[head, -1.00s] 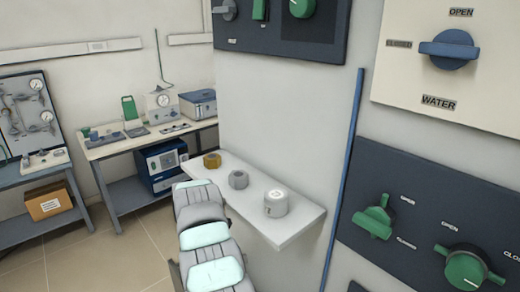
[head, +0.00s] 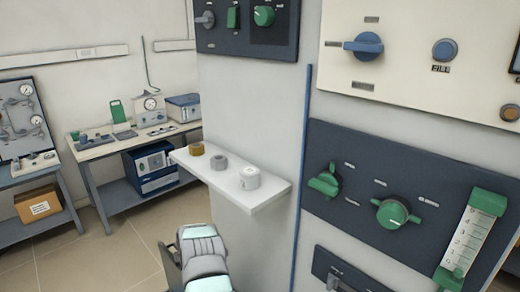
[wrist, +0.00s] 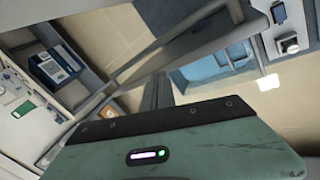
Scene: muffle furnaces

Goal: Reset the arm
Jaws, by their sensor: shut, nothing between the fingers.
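My arm (head: 200,258) shows at the bottom of the head view, below and in front of a white wall shelf (head: 268,196). My gripper is outside the head view. In the wrist view my gripper (wrist: 158,76) shows as narrow dark fingers beyond the green-grey housing. The fingers are together with nothing between them. Tilted furniture and floor lie beyond them, and no object touches them.
The shelf holds a brown ring (head: 197,149), a grey ring (head: 219,162) and a white round container (head: 249,177). Control panels (head: 362,215) with knobs fill the right. A bench (head: 97,152) with instruments stands at the back left. Floor (head: 110,245) is clear at lower left.

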